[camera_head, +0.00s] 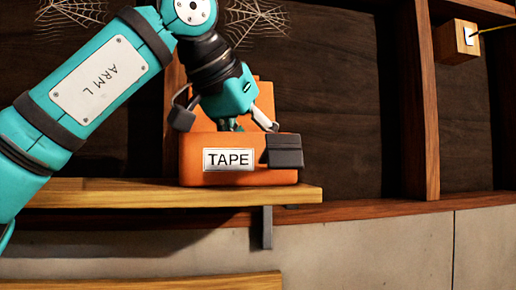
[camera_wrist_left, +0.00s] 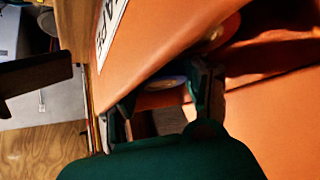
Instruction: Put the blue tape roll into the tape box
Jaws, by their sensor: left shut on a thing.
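The orange tape box (camera_head: 190,160), with a white TAPE label (camera_head: 228,159), stands upright on a wooden shelf. Its lid (camera_head: 265,95) is raised at the back. My left gripper (camera_head: 231,124) points down into the box's open top, its fingertips mostly hidden behind the front wall. In the left wrist view the left gripper (camera_wrist_left: 165,95) is shut on the blue tape roll (camera_wrist_left: 166,83), of which only a pale bluish edge shows between the fingers, inside the box's walls. The rest of the roll is hidden. My right gripper is not in view.
The wooden shelf (camera_head: 90,193) ends just right of the box. A dark latch (camera_head: 285,150) is on the box front. Another roundish thing (camera_wrist_left: 216,34), partly shadowed, lies inside the box. A wooden post (camera_head: 418,100) stands to the right.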

